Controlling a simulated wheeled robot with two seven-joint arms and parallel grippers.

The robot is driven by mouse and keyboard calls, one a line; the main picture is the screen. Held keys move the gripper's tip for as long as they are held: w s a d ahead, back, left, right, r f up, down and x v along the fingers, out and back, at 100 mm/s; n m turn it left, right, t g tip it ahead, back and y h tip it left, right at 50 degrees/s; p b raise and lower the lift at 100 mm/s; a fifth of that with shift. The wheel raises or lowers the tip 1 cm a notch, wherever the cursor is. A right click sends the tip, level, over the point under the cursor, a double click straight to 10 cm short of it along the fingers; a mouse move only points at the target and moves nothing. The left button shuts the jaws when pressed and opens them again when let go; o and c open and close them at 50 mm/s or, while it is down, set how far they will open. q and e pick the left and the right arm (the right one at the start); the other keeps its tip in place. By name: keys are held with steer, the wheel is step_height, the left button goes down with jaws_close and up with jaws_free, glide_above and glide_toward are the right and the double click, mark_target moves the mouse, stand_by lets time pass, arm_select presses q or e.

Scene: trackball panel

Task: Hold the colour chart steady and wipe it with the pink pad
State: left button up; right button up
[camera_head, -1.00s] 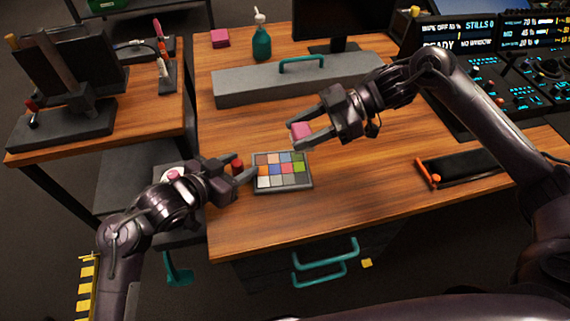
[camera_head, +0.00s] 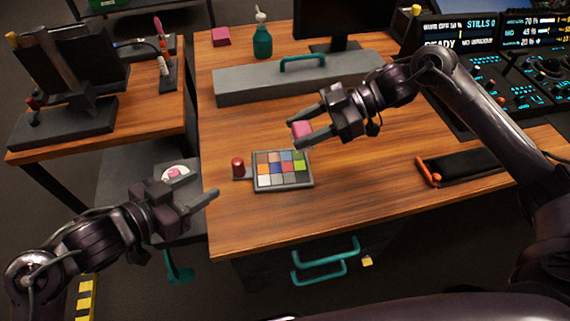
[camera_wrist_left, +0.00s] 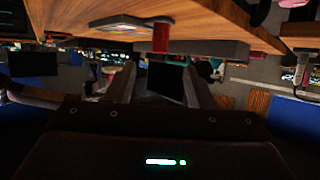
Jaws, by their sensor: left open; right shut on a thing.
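The colour chart (camera_head: 283,183), a grey-framed board of coloured squares, lies flat near the table's front left. A red knob (camera_head: 238,167) stands at its left edge; it also shows in the left wrist view (camera_wrist_left: 160,38). My left gripper (camera_head: 202,183) is open and empty, left of the knob and apart from it, near the table's left edge. My right gripper (camera_head: 298,133) is shut on the pink pad (camera_head: 303,130), just beyond the chart's far right corner. Its fingers partly hide the pad. The chart also shows edge-on in the left wrist view (camera_wrist_left: 128,22).
A grey box (camera_head: 240,88) with a teal handle lies across the back. Behind it are a teal bottle (camera_head: 262,42) and another pink block (camera_head: 221,36). A black tray (camera_head: 470,165) with an orange handle lies at right. The wood around the chart is clear.

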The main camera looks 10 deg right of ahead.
arm_select(q)
steer(key=o, duration=0.3)
arm_select(e)
steer(key=shift+r+p, duration=0.75)
arm_select(q)
steer(key=p+v, duration=0.2)
steer(key=v, duration=0.4)
steer(key=shift+p, duration=0.3)
arm_select(e)
steer(key=shift+r, duration=1.35)
